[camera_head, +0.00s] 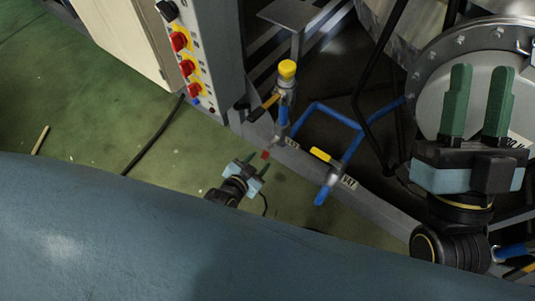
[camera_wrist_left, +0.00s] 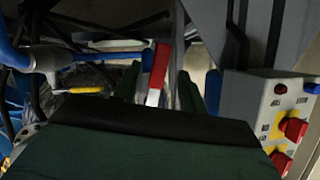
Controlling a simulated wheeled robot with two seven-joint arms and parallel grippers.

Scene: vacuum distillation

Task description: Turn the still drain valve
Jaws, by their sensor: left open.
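My left gripper (camera_head: 257,164) is open, low beside the pipework in the head view. A small red valve handle (camera_head: 265,155) shows at its fingertips. In the left wrist view, the red handle (camera_wrist_left: 159,66) with a silver end stands between the two green fingers (camera_wrist_left: 156,92), with no clear grip on it. The rest of this valve is mostly hidden. No label names it as the still drain valve. My right gripper (camera_head: 482,72) is at the right, its two green fingers apart and empty, in front of a round steel flange (camera_head: 430,72).
A yellow-handled valve (camera_head: 320,155) sits on blue pipe by a V47 label. Another valve with a yellow cap (camera_head: 287,69) stands above my left gripper. A grey control box (camera_head: 205,45) with red knobs is at the upper left. Green floor (camera_head: 70,100) is largely clear.

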